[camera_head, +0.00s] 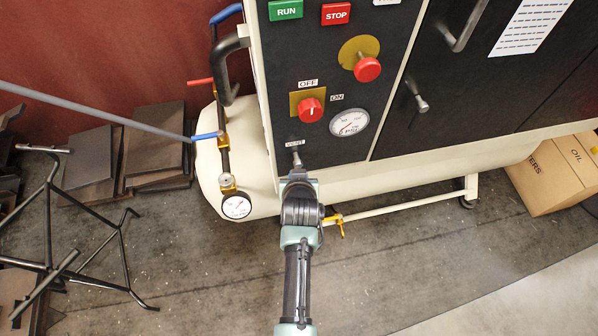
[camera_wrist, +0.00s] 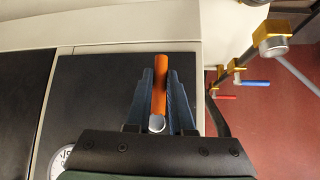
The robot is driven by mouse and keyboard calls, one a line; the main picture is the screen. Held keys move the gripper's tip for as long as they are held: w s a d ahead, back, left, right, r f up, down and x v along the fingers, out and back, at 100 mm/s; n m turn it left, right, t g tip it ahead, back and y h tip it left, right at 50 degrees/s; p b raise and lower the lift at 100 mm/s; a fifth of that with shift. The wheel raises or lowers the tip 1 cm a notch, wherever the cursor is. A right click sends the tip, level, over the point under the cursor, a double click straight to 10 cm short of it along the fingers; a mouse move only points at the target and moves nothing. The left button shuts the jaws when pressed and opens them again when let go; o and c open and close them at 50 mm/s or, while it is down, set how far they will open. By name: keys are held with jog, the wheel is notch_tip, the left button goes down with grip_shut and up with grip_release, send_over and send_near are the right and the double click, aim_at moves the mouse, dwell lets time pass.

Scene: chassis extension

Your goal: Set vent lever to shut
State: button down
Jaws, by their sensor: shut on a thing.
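The vent lever (camera_head: 297,158) sits low on the black control panel, just under the VENT label (camera_head: 295,143). In the head view only a short metal part shows above my gripper (camera_head: 298,176). In the wrist view an orange bar with a round silvery end, which I take to be the lever (camera_wrist: 160,90), lies between the blue-grey fingers of my gripper (camera_wrist: 160,78). The fingers are shut on it, one on each side. My gripper hides much of the lever in the head view, and I cannot tell its exact setting.
Above the lever are a red OFF/ON knob (camera_head: 310,110), a pressure gauge (camera_head: 349,122) and a red emergency button (camera_head: 367,69). Pipes with a blue-handled valve (camera_head: 206,136) and a gauge (camera_head: 236,206) stand left. A yellow valve (camera_head: 337,220) is low beside my arm.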

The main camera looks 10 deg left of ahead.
dwell(0.3)
jog(key=c, duration=0.8)
grip_release()
jog(key=p+v, duration=0.2)
jog(key=v, duration=1.1)
